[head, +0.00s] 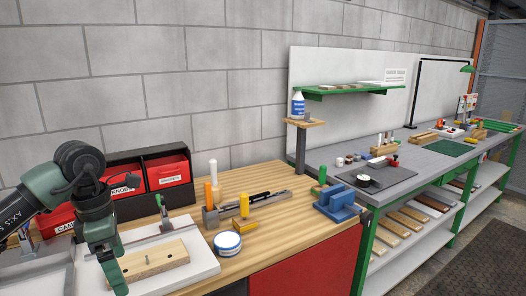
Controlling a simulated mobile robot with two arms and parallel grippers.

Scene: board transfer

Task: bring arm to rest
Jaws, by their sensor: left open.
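My left arm comes in from the left edge, dark grey and green. Its left gripper (113,266) points down at the left end of a light wooden board (160,259) and is open. I cannot tell whether a finger touches the board. The board has small dark holes and lies flat on a white base plate (200,257), with its left end partly hidden by the gripper. A clamp with a green handle (163,213) stands behind it. My right gripper is not in view.
Red bins (168,171) stand in a black rack behind the arm. Right of the plate are a white-blue tin (228,244), upright handled tools (214,182) and a blue vise (338,205). A grey bench (425,152) with a green frame runs to the right.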

